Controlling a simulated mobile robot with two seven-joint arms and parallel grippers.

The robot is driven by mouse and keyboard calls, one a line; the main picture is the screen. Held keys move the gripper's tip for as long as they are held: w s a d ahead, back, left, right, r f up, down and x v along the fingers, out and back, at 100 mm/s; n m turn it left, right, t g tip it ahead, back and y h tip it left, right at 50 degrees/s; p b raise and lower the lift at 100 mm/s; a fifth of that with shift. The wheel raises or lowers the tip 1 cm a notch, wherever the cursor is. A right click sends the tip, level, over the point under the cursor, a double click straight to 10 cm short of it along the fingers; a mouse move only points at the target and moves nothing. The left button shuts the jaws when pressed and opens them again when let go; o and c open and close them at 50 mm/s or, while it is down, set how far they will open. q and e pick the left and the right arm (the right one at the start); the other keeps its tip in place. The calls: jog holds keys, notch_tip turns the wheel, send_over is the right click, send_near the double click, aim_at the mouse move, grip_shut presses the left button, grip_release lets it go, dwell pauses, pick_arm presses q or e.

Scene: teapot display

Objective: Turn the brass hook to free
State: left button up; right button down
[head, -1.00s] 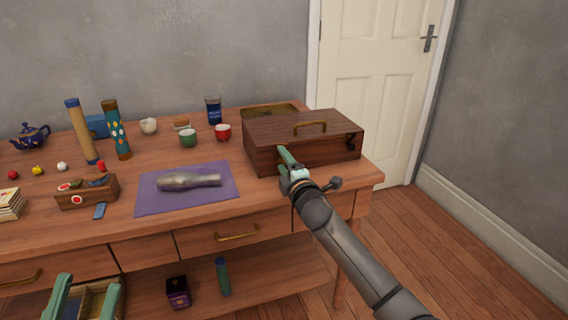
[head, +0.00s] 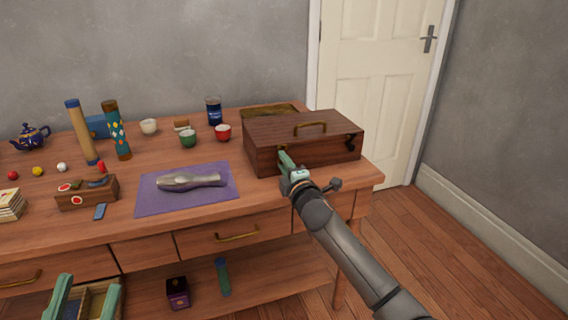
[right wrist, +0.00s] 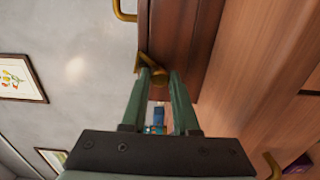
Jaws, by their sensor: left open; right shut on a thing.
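The dark wooden box (head: 285,133) stands closed at the right end of the table, with a brass handle on its lid. My right gripper (head: 284,156) is at the box's left front side. In the right wrist view the brass hook (right wrist: 157,74) on the box's side lies between the fingertips of my right gripper (right wrist: 156,76), which is shut on it. The hook appears tilted; whether it is clear of its catch I cannot tell. My left gripper (head: 88,285) is open and empty at the lower left, in front of the table.
The table (head: 130,228) holds a purple mat (head: 150,203) with a silvery object, a red cup (head: 223,132), a green cup (head: 188,139), tall cylinders and a blue teapot (head: 30,136). A tray (head: 268,109) lies behind the box. Open floor is at the right.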

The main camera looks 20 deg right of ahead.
jog(key=m+p, duration=0.1)
jog(key=m, duration=0.3)
jog(key=shift+p, duration=0.35)
pick_arm(q)
jog(key=w+a+f+n+g+y+p, duration=0.1)
jog(key=w+f+n+g+y, duration=0.2)
jog(key=f, duration=0.4)
jog(key=w+f+n+g+y, duration=0.1)
jog(key=w+f+n+y, duration=0.2)
jog(key=f, duration=0.4)
pick_arm(e)
jog(key=m, duration=0.2)
jog(key=shift+m, duration=0.3)
jog(key=m+p, duration=0.1)
jog(key=m, duration=0.2)
jog(key=shift+p, duration=0.35)
jog(key=m+p, duration=0.1)
jog(key=m, duration=0.2)
pick_arm(q)
jog(key=s+f+n+g+y, duration=0.1)
jog(key=s+f+g, duration=0.2)
jog(key=f, duration=0.5)
jog(key=s+f+n+g+y, duration=0.1)
jog(key=s+f+g+y, duration=0.1)
jog(key=f, duration=0.6)
jog(key=shift+s+a+f+g+y, duration=0.3)
jog(key=shift+s+g, duration=0.35)
jog(key=shift+g, duration=0.65)
